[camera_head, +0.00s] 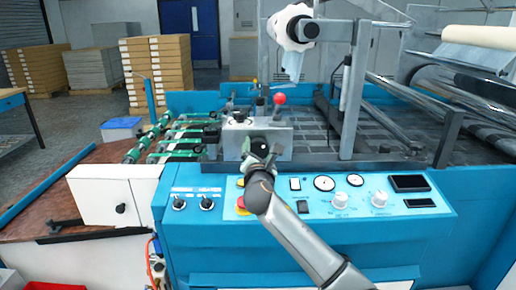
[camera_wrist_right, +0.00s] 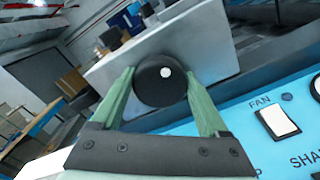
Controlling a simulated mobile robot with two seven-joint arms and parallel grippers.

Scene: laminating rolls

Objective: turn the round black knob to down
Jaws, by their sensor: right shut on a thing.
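The round black knob (camera_wrist_right: 160,82) sits on the front face of a grey metal box (camera_wrist_right: 205,45) in the right wrist view. It has a white dot, which shows just right of and above the knob's middle in that tilted view. My right gripper (camera_wrist_right: 163,88) is shut on the knob, with one green finger on each side of it. In the head view my right gripper (camera_head: 258,150) is at the front of the grey box (camera_head: 285,138) and hides most of the knob. My left gripper is in neither view.
Below the box is a blue control panel (camera_head: 420,225) with dials, white knobs and a white fan switch (camera_wrist_right: 279,121). A red-tipped lever (camera_head: 280,99) stands above the box. A white cabinet (camera_head: 105,195) is at left, metal rollers at right.

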